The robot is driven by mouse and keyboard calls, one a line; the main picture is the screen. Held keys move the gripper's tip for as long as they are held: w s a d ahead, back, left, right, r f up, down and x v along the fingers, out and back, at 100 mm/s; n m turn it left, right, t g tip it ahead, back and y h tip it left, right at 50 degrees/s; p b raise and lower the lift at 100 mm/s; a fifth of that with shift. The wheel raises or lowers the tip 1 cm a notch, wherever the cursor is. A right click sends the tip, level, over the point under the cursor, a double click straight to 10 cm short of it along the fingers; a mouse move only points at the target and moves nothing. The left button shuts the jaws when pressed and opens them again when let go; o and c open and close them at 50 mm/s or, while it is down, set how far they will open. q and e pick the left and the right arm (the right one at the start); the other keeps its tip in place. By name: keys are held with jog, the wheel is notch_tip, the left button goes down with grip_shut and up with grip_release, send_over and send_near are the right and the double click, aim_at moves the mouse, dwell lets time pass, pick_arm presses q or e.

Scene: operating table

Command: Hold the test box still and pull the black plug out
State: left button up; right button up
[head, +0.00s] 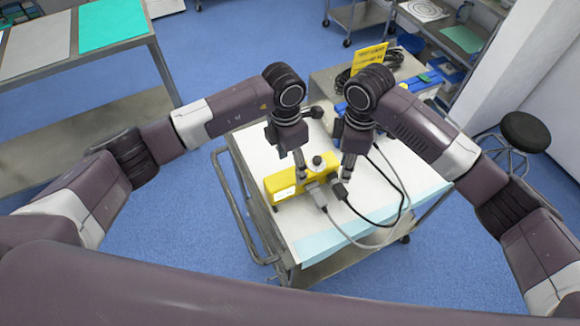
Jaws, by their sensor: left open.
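The yellow test box (283,186) sits on the white-topped cart, with a dark knob (317,161) on top. A grey plug (317,196) with a grey cable is at the box's front side. The black plug (339,191) with a black cable is beside the grey one, at the box's right end; whether it is seated is too small to tell. My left gripper (302,174) is open, pointing down at the top of the box. My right gripper (346,179) points down right at the black plug; its fingers are too small to show whether they grip it.
The cart top (405,165) is clear to the right, apart from the looping cables. A yellow sign (369,57), coiled black cable and blue items stand behind on another surface. A black stool (525,131) is at right, and a table with a green sheet (112,23) at upper left.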

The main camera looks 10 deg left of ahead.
aim_at(290, 183)
pick_arm(q)
jog(key=shift+s+a+f+m+y, duration=0.1)
jog(key=shift+s+f+m+y, duration=0.1)
jog(key=shift+f, duration=0.25)
jog(key=shift+s+a+f+m+y, duration=0.1)
jog(key=shift+f+m+y, duration=0.1)
jog(key=shift+f, duration=4.05)
